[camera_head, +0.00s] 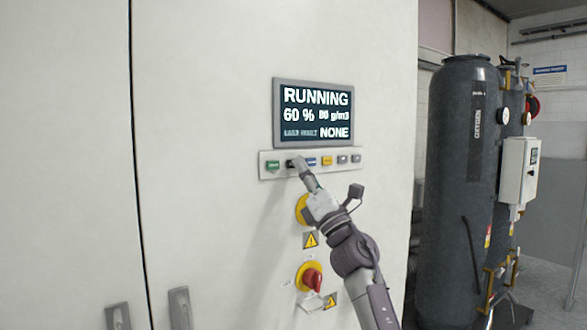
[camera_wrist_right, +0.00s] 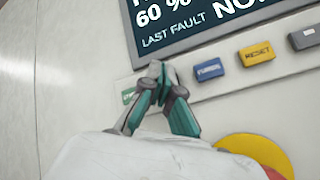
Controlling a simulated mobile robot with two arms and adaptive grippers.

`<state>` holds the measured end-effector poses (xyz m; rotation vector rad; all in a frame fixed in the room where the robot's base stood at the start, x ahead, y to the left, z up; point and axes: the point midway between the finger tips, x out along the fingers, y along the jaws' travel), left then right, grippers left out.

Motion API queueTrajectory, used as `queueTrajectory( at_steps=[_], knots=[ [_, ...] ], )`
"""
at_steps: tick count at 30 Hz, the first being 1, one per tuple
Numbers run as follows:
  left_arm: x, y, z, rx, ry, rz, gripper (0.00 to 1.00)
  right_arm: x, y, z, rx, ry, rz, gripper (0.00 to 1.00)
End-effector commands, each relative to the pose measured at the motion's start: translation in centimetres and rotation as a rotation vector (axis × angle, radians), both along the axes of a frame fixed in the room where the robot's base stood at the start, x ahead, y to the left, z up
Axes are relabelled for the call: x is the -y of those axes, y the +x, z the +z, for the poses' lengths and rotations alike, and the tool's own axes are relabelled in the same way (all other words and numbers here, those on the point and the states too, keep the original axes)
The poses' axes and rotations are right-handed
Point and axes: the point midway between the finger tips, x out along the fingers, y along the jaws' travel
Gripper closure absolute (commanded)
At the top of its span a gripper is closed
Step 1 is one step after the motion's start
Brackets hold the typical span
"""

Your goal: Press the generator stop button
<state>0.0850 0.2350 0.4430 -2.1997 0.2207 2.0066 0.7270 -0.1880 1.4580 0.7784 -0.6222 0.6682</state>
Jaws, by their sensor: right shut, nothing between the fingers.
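The control cabinet (camera_head: 210,90) carries a row of buttons on a strip (camera_head: 265,174) under its screen. A dark button (camera_head: 291,163), second from the left between the green and blue ones, is mostly covered by my right gripper (camera_head: 299,163); its label cannot be read. In the right wrist view the shut fingertips (camera_wrist_right: 157,72) lie over the place between the green and blue buttons and hide the dark button. The fingers are at or very near the strip; I cannot tell whether they touch. My left gripper is not in view.
The screen (camera_head: 314,113) reads RUNNING, 60 %. Beside the fingertips are the green button (camera_head: 272,166), blue button (camera_head: 311,161) and yellow reset button (camera_head: 327,160). A yellow-ringed control (camera_head: 301,207) and red rotary switch (camera_head: 312,280) sit below, near my arm. Dark tanks (camera_head: 455,190) stand right.

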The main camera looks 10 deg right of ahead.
Motion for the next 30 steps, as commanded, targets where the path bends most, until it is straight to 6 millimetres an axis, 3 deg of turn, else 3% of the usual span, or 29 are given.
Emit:
queueTrajectory(
  at_steps=[30],
  knots=[
    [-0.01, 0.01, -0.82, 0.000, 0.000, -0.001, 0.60, -0.23, 0.62, -0.02, 0.000, 0.000, 0.000, 1.00]
  ],
)
